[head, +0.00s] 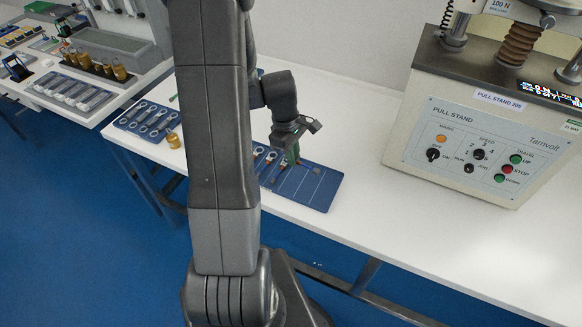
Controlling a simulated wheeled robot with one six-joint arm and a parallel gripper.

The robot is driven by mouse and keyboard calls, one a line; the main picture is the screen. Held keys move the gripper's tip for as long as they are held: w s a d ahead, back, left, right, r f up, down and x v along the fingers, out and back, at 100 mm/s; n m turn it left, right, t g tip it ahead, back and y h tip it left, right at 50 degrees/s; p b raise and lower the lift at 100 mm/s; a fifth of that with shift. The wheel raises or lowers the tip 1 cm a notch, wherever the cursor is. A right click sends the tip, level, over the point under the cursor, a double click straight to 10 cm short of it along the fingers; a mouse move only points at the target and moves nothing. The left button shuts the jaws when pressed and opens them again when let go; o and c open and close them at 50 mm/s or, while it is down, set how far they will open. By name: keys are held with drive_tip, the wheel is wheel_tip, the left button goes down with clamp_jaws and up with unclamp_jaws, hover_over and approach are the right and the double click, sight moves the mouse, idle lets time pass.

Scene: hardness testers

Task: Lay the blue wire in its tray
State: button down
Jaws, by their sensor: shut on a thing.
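My gripper (296,138) is over the blue tray (325,196) on the white bench, left of the pull stand. It is shut on a slim green piece (292,156) that points down towards the tray. I cannot tell whether the piece touches the tray. The tray has pale ring-ended pieces (259,152) at its left, partly hidden behind my arm. Its right part looks bare, with a small pale mark. I cannot make out a blue wire.
A large pull stand (478,140) with knobs and buttons stands at the right. Another blue tray (146,120) of ring-ended pieces and a brass weight (173,139) are at the left. A second bench holds trays and brass-coloured weights. The bench front right is clear.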

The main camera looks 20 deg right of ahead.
sight(293, 177)
drive_tip(key=shift+f, duration=2.8)
drive_tip(key=shift+f, duration=0.15)
drive_tip(key=c, duration=1.4)
unclamp_jaws()
drive_tip(key=shift+c, duration=0.2)
drive_tip(key=r, duration=0.4)
drive_tip(key=w+a+r, duration=0.1)
drive_tip(key=r, duration=0.7)
drive_tip(key=shift+w+a+r, duration=0.1)
drive_tip(key=shift+w+a, duration=0.05)
drive_tip(key=shift+w, duration=0.2)
